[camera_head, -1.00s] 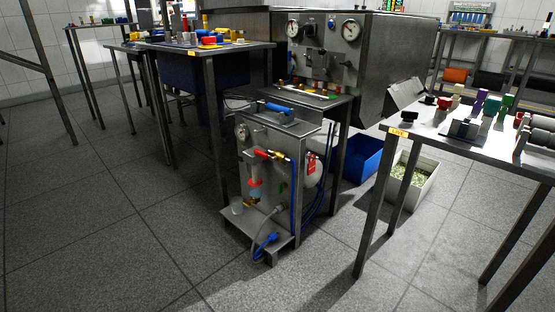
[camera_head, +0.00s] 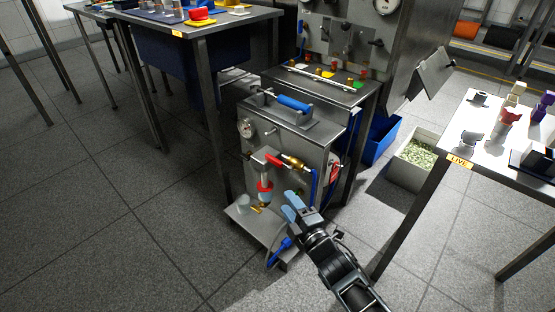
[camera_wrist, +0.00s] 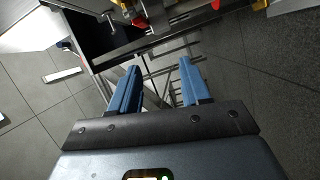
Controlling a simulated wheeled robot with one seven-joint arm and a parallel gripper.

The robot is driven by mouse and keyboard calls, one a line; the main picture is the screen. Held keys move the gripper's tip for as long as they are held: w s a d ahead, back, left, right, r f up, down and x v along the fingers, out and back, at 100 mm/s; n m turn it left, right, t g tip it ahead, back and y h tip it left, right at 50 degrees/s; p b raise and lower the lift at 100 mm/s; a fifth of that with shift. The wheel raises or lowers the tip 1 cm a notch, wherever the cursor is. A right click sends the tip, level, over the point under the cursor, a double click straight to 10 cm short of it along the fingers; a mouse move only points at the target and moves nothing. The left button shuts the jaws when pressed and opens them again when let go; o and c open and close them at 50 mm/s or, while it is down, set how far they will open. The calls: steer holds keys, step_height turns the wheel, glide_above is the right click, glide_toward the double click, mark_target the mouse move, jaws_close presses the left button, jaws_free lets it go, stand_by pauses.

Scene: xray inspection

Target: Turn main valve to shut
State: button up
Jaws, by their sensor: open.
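A grey metal cart (camera_head: 297,160) stands on the floor in the middle of the head view. On its front are a red lever-like handle (camera_head: 268,160) with a brass fitting (camera_head: 293,163), a red round part (camera_head: 264,186) below, and a pressure gauge (camera_head: 246,128). I cannot tell which of these is the main valve. My gripper (camera_head: 291,207) is in front of the cart, below and right of the red parts, touching nothing that I can see. In the wrist view its two blue fingers (camera_wrist: 156,86) are apart with nothing between them.
A table (camera_head: 513,160) with a LIVE label and small parts stands at right. Another table (camera_head: 213,52) is at upper left. The floor left of the cart is clear.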

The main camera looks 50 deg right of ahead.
steer(key=n+h, duration=0.1)
steer(key=n, duration=0.1)
glide_toward(277, 165)
steer(key=w, duration=0.2)
steer(key=x, duration=0.2)
steer(key=b+x, duration=0.1)
steer(key=x, duration=0.5)
steer(key=shift+s+d, duration=0.15)
steer(key=shift+d, duration=0.15)
jaws_close()
